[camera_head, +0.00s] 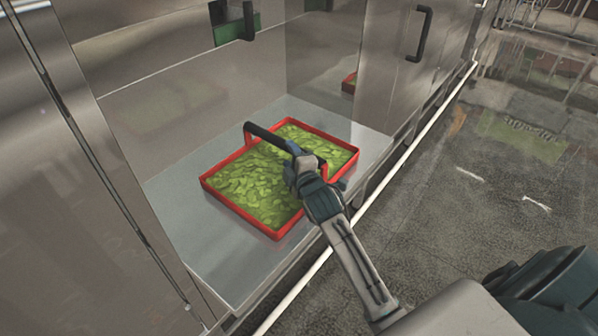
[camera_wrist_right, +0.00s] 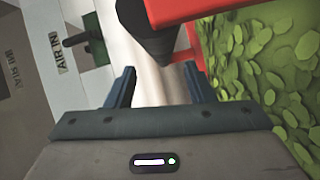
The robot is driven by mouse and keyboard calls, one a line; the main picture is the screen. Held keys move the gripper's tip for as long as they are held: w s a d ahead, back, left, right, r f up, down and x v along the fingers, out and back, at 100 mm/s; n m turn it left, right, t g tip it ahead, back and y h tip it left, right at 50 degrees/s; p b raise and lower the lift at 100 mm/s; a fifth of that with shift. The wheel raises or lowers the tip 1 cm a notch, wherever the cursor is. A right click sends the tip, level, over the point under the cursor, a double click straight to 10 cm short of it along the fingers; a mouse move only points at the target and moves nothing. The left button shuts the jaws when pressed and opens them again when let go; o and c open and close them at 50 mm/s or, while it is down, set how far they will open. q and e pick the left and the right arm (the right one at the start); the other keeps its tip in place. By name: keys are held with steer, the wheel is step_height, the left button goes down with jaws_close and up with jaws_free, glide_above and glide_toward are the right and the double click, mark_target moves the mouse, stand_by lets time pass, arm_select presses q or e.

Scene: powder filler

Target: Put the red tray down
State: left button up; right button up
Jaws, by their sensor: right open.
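The red tray (camera_head: 237,212), filled with green leaves (camera_head: 262,190), sits level on a grey metal shelf (camera_head: 215,255) inside the steel enclosure. A black bar handle (camera_head: 268,138) spans above it on red supports. My right gripper (camera_head: 304,165) is at the near end of that handle, above the tray's right side. In the right wrist view its two fingers (camera_wrist_right: 158,80) are apart, with nothing clearly between them. The dark handle (camera_wrist_right: 148,35) and red frame (camera_wrist_right: 195,10) show just beyond the fingertips. My left gripper is not in view.
Steel walls (camera_head: 330,60) surround the shelf at the back and left. A door with a black handle (camera_head: 421,35) stands at the upper right. A white pipe (camera_head: 400,150) runs along the front edge. Shelf surface is free at the near left; open floor (camera_head: 480,200) lies right.

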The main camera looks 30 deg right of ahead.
steer(key=s+b, duration=0.1)
steer(key=s, duration=0.6)
steer(key=shift+a+r, duration=0.35)
steer(key=shift+a, duration=0.05)
steer(key=shift+s, duration=0.1)
